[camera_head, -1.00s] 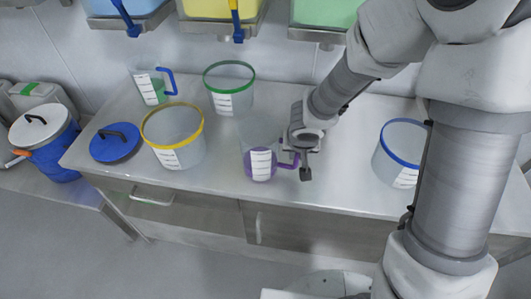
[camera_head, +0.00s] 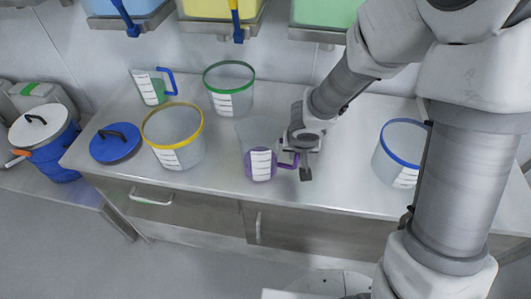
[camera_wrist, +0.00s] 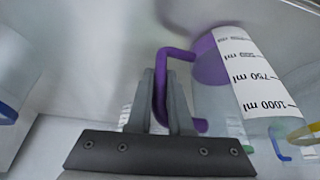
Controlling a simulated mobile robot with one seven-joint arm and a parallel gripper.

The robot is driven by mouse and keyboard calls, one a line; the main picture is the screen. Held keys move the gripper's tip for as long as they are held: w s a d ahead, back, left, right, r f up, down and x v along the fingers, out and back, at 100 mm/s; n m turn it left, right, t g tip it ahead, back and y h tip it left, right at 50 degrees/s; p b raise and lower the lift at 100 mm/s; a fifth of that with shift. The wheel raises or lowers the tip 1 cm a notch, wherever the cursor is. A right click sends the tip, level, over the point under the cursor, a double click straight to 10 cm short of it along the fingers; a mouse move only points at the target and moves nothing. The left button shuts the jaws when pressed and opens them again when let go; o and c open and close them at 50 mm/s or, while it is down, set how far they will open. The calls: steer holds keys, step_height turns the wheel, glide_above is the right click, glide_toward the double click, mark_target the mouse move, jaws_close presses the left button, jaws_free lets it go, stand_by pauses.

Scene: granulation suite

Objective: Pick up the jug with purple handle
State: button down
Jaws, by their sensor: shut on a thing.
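The jug with purple handle (camera_head: 259,158) stands on the steel table, clear-walled with purple near its base and a white scale label. Its purple handle points right. My gripper (camera_head: 303,168) is at the handle, to the right of the jug. In the wrist view the two grey fingers of my gripper (camera_wrist: 162,105) are closed around the purple handle (camera_wrist: 160,80), with the jug (camera_wrist: 232,75) at the right. Whether the jug's base touches the table is hard to tell.
On the table (camera_head: 330,190) stand a yellow-rimmed tub (camera_head: 175,140), a green-rimmed tub (camera_head: 229,90), a jug with blue handle (camera_head: 150,88), a blue lid (camera_head: 115,144) and, at right, a blue-rimmed tub (camera_head: 400,155). Dispensing bins hang above. Table space lies bare between my gripper and the blue-rimmed tub.

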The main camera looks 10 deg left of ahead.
steer(key=shift+r, duration=0.1)
stand_by(0.3)
steer(key=shift+r+p, duration=0.4)
steer(key=shift+r, duration=0.1)
step_height(320, 180, up, 4)
steer(key=shift+f+p, duration=0.2)
steer(key=shift+p, duration=1)
steer(key=s+d+r+p, duration=0.4)
steer(key=d+r+p, duration=0.1)
steer(key=d, duration=0.5)
steer(key=shift+s+d+r, duration=0.3)
steer(key=shift+d+r, duration=0.05)
steer(key=shift+r, duration=0.3)
steer(key=shift+w+f, duration=0.1)
steer(key=shift+f, duration=0.05)
